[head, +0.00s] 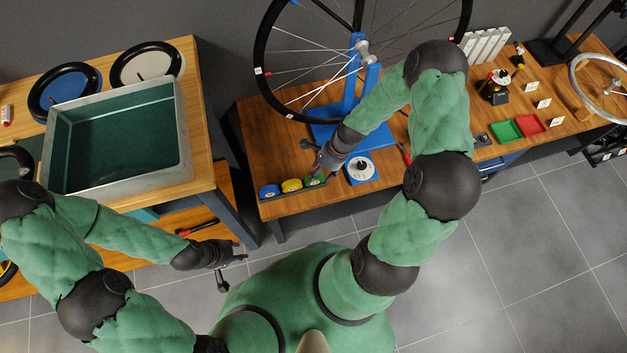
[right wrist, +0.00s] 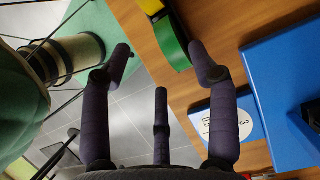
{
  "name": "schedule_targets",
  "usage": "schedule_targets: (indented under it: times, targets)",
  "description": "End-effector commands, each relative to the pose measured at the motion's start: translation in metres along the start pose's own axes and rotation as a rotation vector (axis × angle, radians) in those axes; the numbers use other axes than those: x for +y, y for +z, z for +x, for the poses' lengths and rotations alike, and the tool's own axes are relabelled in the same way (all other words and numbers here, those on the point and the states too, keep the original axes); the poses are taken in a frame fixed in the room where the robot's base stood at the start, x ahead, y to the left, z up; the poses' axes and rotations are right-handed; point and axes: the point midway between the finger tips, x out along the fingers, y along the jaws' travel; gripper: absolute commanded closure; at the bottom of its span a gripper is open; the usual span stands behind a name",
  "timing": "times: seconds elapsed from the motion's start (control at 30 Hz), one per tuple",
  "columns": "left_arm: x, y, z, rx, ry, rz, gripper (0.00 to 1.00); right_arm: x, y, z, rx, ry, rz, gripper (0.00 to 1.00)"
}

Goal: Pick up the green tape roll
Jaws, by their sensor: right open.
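The green tape roll (head: 314,180) stands near the front edge of the middle workbench, at the right end of a row with a yellow roll (head: 291,186) and a blue roll (head: 269,191). My right gripper (head: 314,160) is just above and behind the green roll and partly covers it. In the right wrist view the green roll (right wrist: 172,42) lies just beyond the spread fingertips, near the right finger. The right gripper (right wrist: 160,58) is open and empty. My left gripper (head: 233,268) hangs over the floor, left of centre, with its fingers apart and nothing in them.
A bicycle wheel (head: 258,70) stands in a blue stand (head: 370,80) behind my right gripper. A white disc (head: 361,170) on a blue base is just right of the rolls. A grey-rimmed tub (head: 185,130) sits on the left bench. Floor shows between the benches.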

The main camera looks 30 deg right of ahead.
Motion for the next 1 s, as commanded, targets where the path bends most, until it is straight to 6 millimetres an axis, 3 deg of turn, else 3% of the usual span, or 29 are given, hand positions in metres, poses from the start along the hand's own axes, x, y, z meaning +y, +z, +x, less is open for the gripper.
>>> schedule_targets:
  times: [0.23,0.5,0.77,0.8,1.0]
  targets:
    - [-0.003,-0.001,0.009,0.001,0.000,0.000,0.60,-0.003,-0.003,0.017,0.001,-0.002,-0.001,0.40]
    - [-0.010,-0.002,0.028,0.001,0.000,0.000,0.60,-0.006,-0.008,0.053,0.000,0.000,-0.003,0.40]
    - [-0.010,-0.002,0.028,0.001,0.000,0.000,0.60,-0.007,-0.007,0.056,0.001,-0.002,-0.002,0.40]
    - [-0.010,-0.002,0.028,0.001,0.000,0.000,0.60,-0.007,-0.007,0.056,0.001,-0.002,-0.002,0.43]
    - [-0.010,-0.002,0.028,0.001,0.000,0.000,0.60,-0.007,-0.007,0.056,0.001,-0.002,-0.002,0.96]
